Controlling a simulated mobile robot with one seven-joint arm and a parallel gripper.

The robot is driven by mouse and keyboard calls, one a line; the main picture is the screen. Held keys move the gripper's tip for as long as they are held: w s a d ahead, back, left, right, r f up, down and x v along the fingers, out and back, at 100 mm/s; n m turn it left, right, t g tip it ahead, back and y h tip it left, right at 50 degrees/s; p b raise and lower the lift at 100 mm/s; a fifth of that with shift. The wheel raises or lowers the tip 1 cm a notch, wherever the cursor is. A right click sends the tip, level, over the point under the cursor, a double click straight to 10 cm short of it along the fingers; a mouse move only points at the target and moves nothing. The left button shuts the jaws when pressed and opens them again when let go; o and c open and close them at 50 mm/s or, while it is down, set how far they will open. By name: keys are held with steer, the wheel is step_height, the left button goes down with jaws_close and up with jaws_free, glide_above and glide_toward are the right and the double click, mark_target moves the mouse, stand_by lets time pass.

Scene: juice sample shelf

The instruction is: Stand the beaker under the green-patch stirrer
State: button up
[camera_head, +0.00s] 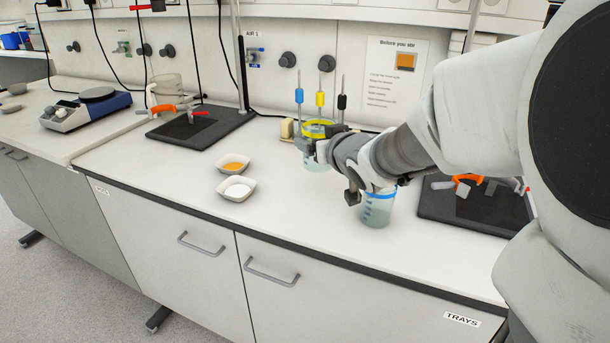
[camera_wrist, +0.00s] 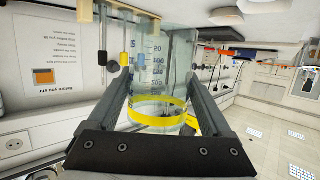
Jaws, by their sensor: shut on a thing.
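My gripper (camera_head: 322,138) is shut on a clear beaker with a yellow band (camera_head: 317,163), at the back of the counter. In the wrist view the yellow-banded beaker (camera_wrist: 165,85), with printed graduations, sits between both fingers of my gripper (camera_wrist: 155,75). I cannot tell whether it touches the counter. I see no clearly green-patched stirrer. A second beaker, with a blue band (camera_head: 377,210), stands on the counter below my arm, partly hidden.
Two white dishes, one with orange powder (camera_head: 233,162) and one with white (camera_head: 237,188), stand on the counter (camera_head: 290,215). Black mats lie left (camera_head: 215,128) and right (camera_head: 500,210), with orange-handled items on them. A hotplate (camera_head: 60,118) and jug (camera_head: 175,90) stand farther left.

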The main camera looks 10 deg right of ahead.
steer(key=shift+f+b, duration=2.9)
steer(key=shift+f, duration=2.05)
steer(key=shift+f, duration=0.2)
steer(key=o, duration=1.5)
steer(key=shift+s, duration=0.1)
steer(key=shift+r, duration=0.1)
